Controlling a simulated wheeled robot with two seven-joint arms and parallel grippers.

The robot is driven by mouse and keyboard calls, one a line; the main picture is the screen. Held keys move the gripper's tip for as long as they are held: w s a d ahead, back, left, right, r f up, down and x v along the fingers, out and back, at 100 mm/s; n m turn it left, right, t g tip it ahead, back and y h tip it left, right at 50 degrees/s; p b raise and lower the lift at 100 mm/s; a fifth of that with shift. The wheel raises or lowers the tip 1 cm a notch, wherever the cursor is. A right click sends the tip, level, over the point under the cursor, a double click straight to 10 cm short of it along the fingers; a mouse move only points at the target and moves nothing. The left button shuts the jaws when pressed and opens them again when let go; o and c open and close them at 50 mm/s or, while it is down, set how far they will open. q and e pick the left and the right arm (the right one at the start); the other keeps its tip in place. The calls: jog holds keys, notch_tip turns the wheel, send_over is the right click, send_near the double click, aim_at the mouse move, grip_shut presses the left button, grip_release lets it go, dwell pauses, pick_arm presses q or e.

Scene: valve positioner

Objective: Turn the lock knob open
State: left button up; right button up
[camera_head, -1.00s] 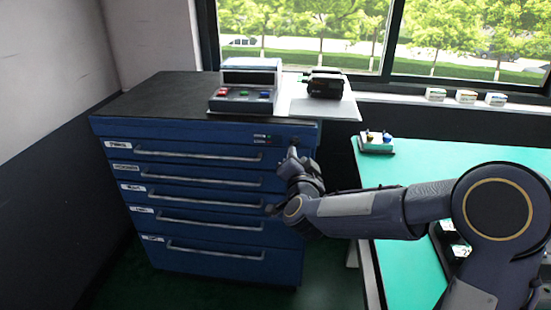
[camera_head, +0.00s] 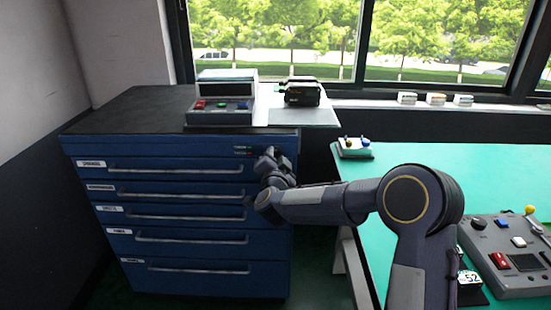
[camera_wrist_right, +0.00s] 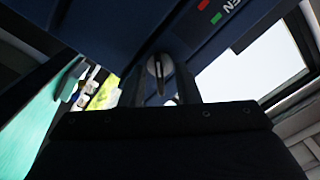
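The lock knob (camera_wrist_right: 160,68) is a round silver piece with a dark raised bar, on the blue cabinet front in the right wrist view. Red and green marks (camera_wrist_right: 209,10) with lettering are beside it. My right gripper (camera_wrist_right: 162,88) is open, with one finger on each side of the knob; I cannot tell whether they touch it. In the head view my right gripper (camera_head: 268,156) is at the top right of the blue drawer cabinet (camera_head: 180,146) and hides the knob. My left gripper is not in view.
A device with coloured buttons (camera_head: 220,104) and a black object (camera_head: 302,92) stand on the cabinet top. A green table (camera_head: 420,160) stands to the right, with a control panel (camera_head: 515,250) and a small button block (camera_head: 353,148). The dark floor before the cabinet is clear.

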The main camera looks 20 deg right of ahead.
grip_shut()
jog(key=shift+f+m+b, duration=0.1)
jog(key=shift+m+b, duration=8.35)
jog(key=shift+m, duration=0.45)
